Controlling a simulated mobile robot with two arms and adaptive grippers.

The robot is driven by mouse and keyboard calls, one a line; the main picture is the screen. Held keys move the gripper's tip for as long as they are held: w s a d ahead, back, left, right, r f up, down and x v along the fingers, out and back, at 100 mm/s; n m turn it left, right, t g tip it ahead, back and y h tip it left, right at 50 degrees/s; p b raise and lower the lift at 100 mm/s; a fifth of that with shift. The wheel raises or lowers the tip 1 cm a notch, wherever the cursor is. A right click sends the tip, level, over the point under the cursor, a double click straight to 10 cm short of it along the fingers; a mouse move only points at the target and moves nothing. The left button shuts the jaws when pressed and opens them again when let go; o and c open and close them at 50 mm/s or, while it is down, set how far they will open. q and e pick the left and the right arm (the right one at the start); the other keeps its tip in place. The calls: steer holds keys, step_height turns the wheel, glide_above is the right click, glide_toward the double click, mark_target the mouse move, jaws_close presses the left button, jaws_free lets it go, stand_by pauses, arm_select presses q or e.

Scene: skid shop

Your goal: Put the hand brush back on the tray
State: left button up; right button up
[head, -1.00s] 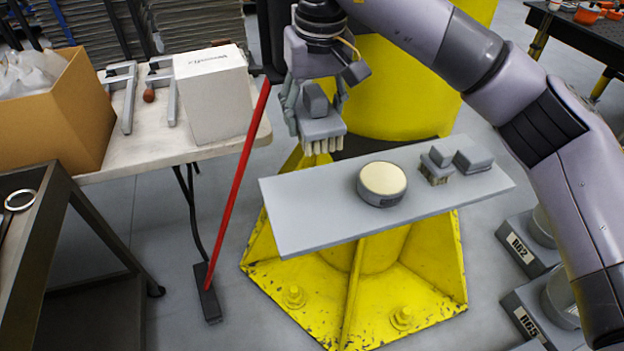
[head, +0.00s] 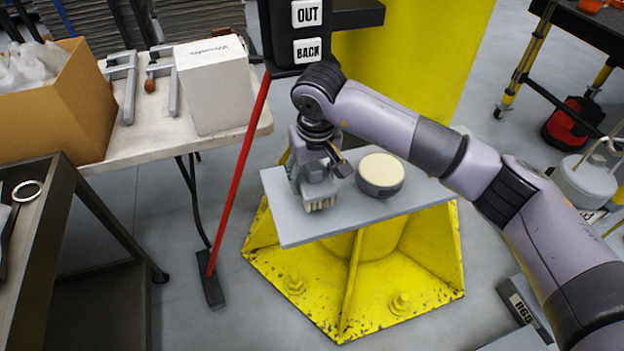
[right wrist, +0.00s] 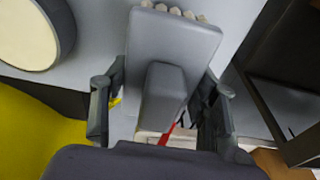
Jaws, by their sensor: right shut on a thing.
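My right gripper (head: 316,170) is shut on the grey hand brush (head: 319,190), with its pale bristles facing down. The brush is at the left part of the grey tray (head: 292,228), left of the round tin with a cream top (head: 381,170). I cannot tell whether the bristles touch the tray. In the right wrist view, the gripper fingers (right wrist: 160,108) sit either side of the raised handle of the brush (right wrist: 175,40). My right arm hides the tray's right part. My left gripper is not in view.
The tray is at a yellow column (head: 420,60) with a bolted base. A red-handled broom (head: 237,170) leans just left of it. A white table (head: 150,145) with a white box (head: 214,85) stands further left. OUT and BACK signs (head: 307,30) are above the gripper.

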step_height(320, 180, down, 2)
steer(key=shift+f, duration=0.25)
steer(key=shift+f, duration=0.2)
steer(key=o, duration=1.2)
steer(key=shift+r, duration=0.1)
steer(key=shift+r, duration=0.1)
